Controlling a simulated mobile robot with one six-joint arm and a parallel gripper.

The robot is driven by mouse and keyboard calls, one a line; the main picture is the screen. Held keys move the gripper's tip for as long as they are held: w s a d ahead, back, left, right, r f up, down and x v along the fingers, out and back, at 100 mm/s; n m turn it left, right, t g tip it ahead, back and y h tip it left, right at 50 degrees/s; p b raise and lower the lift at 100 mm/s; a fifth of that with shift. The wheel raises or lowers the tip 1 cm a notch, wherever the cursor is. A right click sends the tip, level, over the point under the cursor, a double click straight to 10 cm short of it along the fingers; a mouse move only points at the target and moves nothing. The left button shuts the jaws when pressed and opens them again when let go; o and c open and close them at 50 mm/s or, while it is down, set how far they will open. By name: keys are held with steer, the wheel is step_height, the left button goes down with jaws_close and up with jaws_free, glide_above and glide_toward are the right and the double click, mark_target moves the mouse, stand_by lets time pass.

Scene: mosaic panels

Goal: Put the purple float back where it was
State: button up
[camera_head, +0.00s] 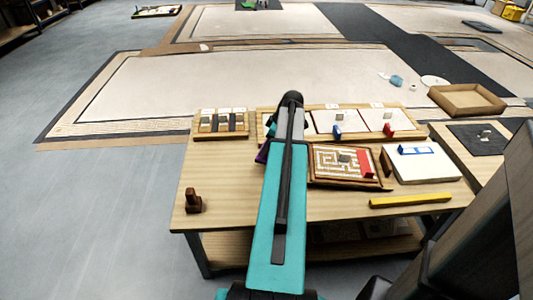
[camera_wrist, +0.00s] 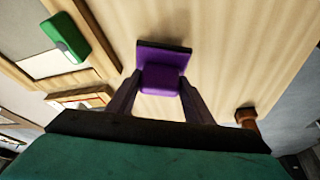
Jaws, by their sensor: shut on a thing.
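The purple float (camera_wrist: 162,82), a flat plate with a block-shaped grip, is between the two fingers of my gripper (camera_wrist: 160,88) in the wrist view. My gripper is shut on its grip, with the plate facing away over bare wooden table. I cannot tell whether the plate touches the table. In the head view my arm hides most of the gripper and float; a small purple patch shows left of the arm. A green float (camera_wrist: 65,38) sits on a framed light panel at upper left in the wrist view.
On the table (camera_head: 240,205), a blue float (camera_head: 337,132) and a red float (camera_head: 389,130) stand on framed panels. A maze board (camera_head: 325,166), white block (camera_head: 425,168) and yellow bar (camera_head: 410,200) lie right. A brown wooden piece (camera_head: 193,202) stands front left. The left front is mostly clear.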

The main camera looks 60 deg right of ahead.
steer(key=shift+f, duration=1.8)
steer(key=shift+f, duration=0.15)
steer(key=o, duration=0.9)
steer(key=v, duration=1.2)
steer(key=shift+p, duration=0.4)
steer(key=shift+r, duration=0.2)
